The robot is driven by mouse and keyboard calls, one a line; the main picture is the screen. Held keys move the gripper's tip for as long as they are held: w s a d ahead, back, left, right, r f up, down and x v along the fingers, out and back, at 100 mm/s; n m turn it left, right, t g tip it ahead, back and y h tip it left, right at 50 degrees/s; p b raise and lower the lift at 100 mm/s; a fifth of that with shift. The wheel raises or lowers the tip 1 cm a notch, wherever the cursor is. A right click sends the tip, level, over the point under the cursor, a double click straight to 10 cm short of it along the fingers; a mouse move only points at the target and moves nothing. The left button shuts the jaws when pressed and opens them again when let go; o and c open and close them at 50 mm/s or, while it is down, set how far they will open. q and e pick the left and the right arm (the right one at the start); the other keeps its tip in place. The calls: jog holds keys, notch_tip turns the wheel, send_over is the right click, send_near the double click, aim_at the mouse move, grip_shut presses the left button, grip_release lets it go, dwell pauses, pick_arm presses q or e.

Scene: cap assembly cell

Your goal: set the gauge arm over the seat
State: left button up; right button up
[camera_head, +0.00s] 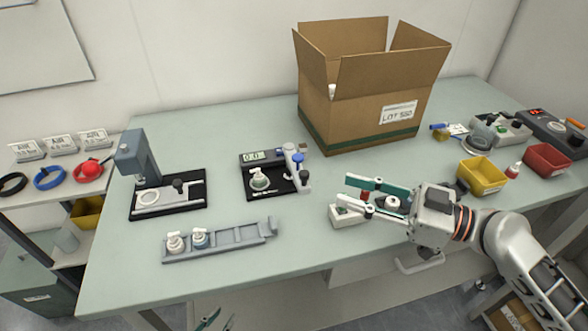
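The gauge (263,157) stands mid-table on a black base (270,194), with a lit display at its back. A pale green and white cap-like piece (259,181) sits at the seat on that base. The gauge arm (297,166), light with blue knobs, is at the right side of the base; it appears beside the seat rather than over it. My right gripper (357,195) is right of the gauge, its fingers apart, just above a small white box (347,214) with a green top. My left gripper (217,321) shows only fingertips at the bottom edge, apart and empty.
A grey rack (235,238) with two pump caps lies in front of the gauge. A press (145,170) stands left. An open carton (350,110) stands behind. A yellow bin (481,177) and red bin (548,160) are at the right. Table between gauge and rack is clear.

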aim_at(296, 161)
jog(key=p+x, duration=0.3)
jog(key=x, duration=0.5)
jog(key=shift+r, duration=0.3)
jog(key=shift+w, duration=0.1)
grip_shut()
